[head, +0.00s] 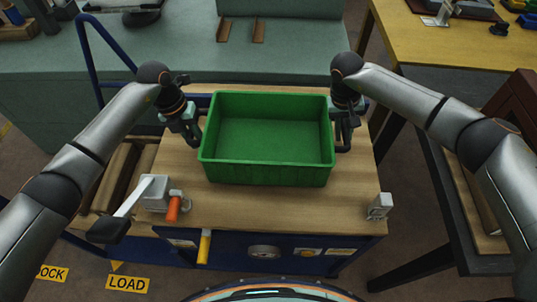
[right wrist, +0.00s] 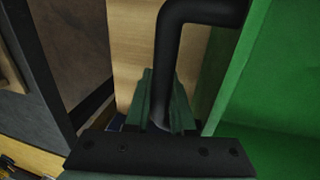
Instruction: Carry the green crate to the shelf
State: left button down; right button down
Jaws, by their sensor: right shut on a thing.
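The green crate (head: 268,172) stands upright and empty on the wooden top of a cart. Its green wall also shows in the right wrist view (right wrist: 265,85). My right gripper (head: 344,128) is at the crate's right side, shut on its black bent handle (right wrist: 172,60); the handle runs down between the fingers (right wrist: 163,105). My left gripper (head: 193,128) is at the crate's left side by the left handle. Its fingertips are small and dark there, so I cannot tell whether they are closed on that handle.
The cart top (head: 240,208) has a grey lever clamp (head: 154,193) at front left and a small metal block (head: 380,206) at front right. A green bench (head: 300,55) stands behind, and a yellow table (head: 430,45) at back right. No shelf is clearly recognisable.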

pick_arm(q)
jog(key=shift+f+b, duration=0.45)
jog(key=shift+f, duration=0.15)
pick_arm(e)
jog(key=shift+f, duration=0.6)
pick_arm(q)
jog(key=c, duration=1.2)
grip_release()
jog(key=shift+f, duration=0.15)
jog(key=shift+c, duration=0.2)
pick_arm(e)
jog(key=c, duration=1.2)
grip_release()
jog(key=shift+f, duration=0.15)
jog(key=shift+c, duration=0.2)
pick_arm(q)
jog(key=shift+o, duration=0.8)
pick_arm(e)
jog(key=shift+o, duration=0.8)
pick_arm(q)
jog(key=o, duration=0.3)
pick_arm(e)
jog(key=o, duration=0.3)
